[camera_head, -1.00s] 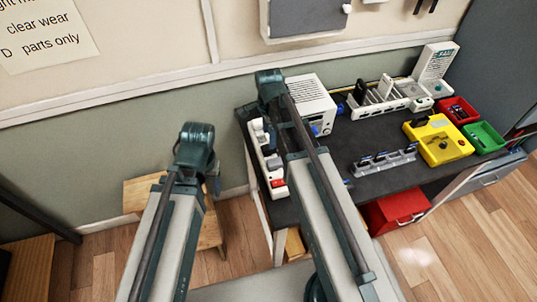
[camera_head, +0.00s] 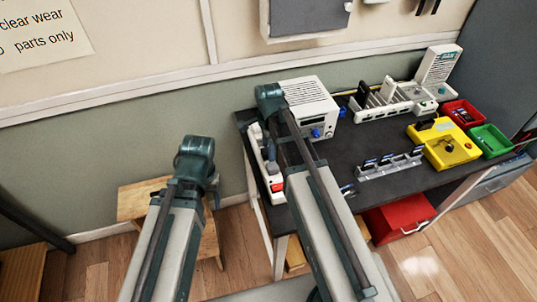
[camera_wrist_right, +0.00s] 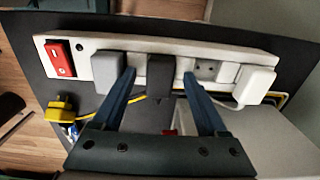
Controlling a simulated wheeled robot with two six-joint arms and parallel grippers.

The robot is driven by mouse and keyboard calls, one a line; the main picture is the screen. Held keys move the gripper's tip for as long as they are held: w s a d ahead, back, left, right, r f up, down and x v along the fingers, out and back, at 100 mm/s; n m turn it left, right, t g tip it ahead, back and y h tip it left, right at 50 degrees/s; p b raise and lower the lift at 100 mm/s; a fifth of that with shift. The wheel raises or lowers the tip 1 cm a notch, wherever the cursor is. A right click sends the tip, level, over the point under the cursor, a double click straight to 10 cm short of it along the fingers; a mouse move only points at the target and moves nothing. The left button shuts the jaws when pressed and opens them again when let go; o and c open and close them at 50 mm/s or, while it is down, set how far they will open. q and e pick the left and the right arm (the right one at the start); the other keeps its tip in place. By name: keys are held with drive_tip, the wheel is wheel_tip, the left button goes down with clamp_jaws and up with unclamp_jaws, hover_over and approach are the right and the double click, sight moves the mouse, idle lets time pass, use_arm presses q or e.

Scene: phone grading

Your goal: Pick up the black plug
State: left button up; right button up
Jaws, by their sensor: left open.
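The black plug (camera_wrist_right: 160,76) stands in a white power strip (camera_wrist_right: 85,45) between a grey adapter and other plugs. In the right wrist view my right gripper (camera_wrist_right: 160,74) is open, with one blue finger on each side of the black plug and a gap on both sides. In the head view the power strip (camera_head: 274,182) is at the table's left edge, partly behind my right arm; the black plug cannot be made out there. Only a small dark part of my left gripper (camera_head: 213,191) shows beside my left arm, away from the table; its fingers are mostly hidden.
A yellow plug (camera_wrist_right: 60,107) with a cable lies below the strip. A white box device (camera_head: 308,105) stands behind my right arm. A wooden stool (camera_head: 135,200) stands left of the table.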

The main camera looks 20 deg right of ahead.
clamp_jaws()
idle(0.4)
wheel_tip(320, 180, up, 10)
drive_tip(key=p, duration=1)
